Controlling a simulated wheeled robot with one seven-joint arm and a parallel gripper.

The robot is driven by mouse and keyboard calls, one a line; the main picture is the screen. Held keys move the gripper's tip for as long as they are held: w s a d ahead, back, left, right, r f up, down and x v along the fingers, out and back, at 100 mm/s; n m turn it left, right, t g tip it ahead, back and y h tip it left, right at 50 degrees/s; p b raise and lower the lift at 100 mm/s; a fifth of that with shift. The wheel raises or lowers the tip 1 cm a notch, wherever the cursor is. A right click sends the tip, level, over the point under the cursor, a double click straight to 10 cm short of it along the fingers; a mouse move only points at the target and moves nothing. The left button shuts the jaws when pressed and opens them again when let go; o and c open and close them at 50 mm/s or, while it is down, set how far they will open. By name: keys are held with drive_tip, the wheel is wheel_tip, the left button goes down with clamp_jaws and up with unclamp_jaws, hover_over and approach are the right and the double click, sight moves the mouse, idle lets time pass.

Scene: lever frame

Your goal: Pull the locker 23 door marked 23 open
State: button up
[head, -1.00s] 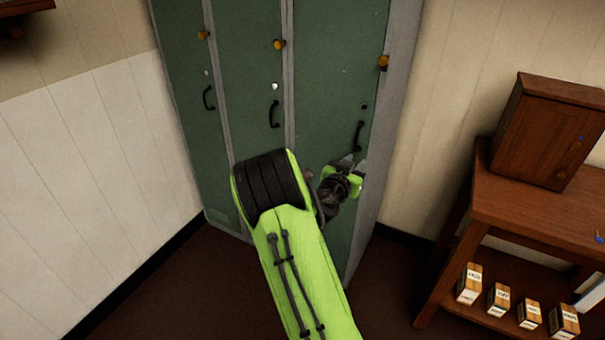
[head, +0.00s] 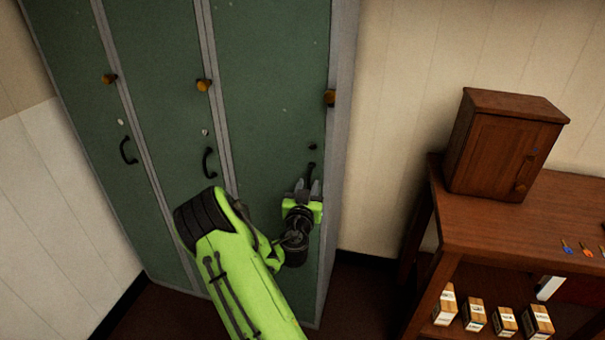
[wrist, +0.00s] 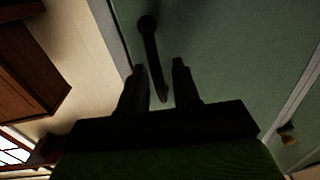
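A green locker with three doors stands against the wall; no number 23 is legible in either view. The right-hand locker door (head: 270,110) looks shut. Its black bar handle (head: 311,170) is partly hidden by my gripper (head: 309,188), which is at the handle's lower part. In the wrist view, the handle (wrist: 152,50) runs down toward the gap between the two fingers of my gripper (wrist: 158,78). The fingers are apart, one on each side of the handle's lower end. I cannot tell whether either finger touches it.
The middle door has its own handle (head: 208,163), as does the left door (head: 127,151). Orange knobs (head: 329,97) sit higher on the doors. At right, a wooden table (head: 475,215) bears a brown cabinet (head: 505,145) and small coloured keys; several small boxes (head: 474,314) stand below.

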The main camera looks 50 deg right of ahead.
drive_tip(key=shift+w+d, duration=0.15)
drive_tip(key=shift+d, duration=0.15)
drive_tip(key=shift+r, duration=0.1)
clamp_jaws()
drive_tip(key=shift+a, duration=0.1)
